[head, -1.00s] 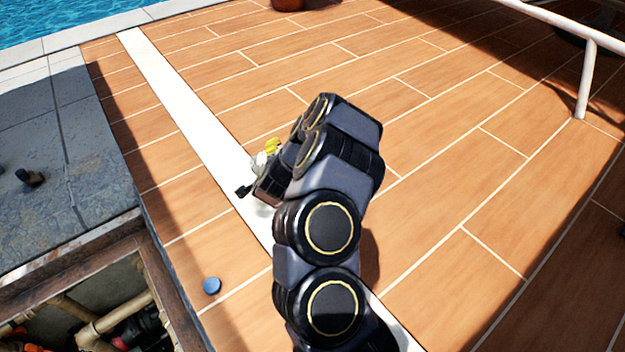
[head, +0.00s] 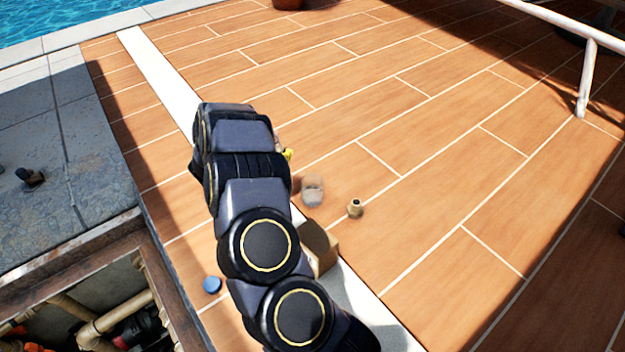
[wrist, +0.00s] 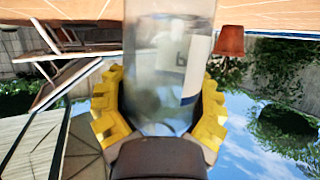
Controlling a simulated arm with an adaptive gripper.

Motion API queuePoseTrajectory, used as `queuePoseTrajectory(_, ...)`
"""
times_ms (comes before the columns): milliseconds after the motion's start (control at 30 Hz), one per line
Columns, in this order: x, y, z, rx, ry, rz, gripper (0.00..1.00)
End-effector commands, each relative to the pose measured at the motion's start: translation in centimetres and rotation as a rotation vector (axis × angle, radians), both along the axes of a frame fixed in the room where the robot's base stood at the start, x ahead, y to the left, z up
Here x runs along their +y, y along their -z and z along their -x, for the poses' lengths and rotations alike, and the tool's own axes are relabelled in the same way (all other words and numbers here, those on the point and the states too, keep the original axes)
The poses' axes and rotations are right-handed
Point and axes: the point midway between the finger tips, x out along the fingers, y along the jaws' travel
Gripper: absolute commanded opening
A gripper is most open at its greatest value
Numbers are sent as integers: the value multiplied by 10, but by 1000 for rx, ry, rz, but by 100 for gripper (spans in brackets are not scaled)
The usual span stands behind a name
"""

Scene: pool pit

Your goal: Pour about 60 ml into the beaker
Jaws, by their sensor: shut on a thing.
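My gripper (wrist: 160,88) is shut on a clear container (wrist: 150,60), with its yellow fingers on both sides of it in the wrist view. A white label with dark markings shows on or through the container; its liquid level cannot be told. In the head view my arm hides most of the gripper, and only a bit of yellow finger (head: 288,154) shows. A small clear vessel that looks like the beaker (head: 312,190) stands upright on the tiles, right of and nearer than the gripper. Whether it holds liquid is unclear.
A small brownish bottle-like object (head: 355,208) stands right of the beaker. A brown box (head: 320,247) is partly behind my arm. A blue disc-like cap (head: 212,285) lies near the open pit (head: 125,320) at lower left. Tiles to the right are clear up to a white rail (head: 587,80).

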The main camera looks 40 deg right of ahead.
Motion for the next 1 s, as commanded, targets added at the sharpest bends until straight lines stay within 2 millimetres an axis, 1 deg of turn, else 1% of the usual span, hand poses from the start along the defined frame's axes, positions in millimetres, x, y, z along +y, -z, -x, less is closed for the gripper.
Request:
queuePoseTrajectory(267,1,0,-2,55,1,47,24)
queuePoseTrajectory(1000,1,0,-2,54,0,47,24)
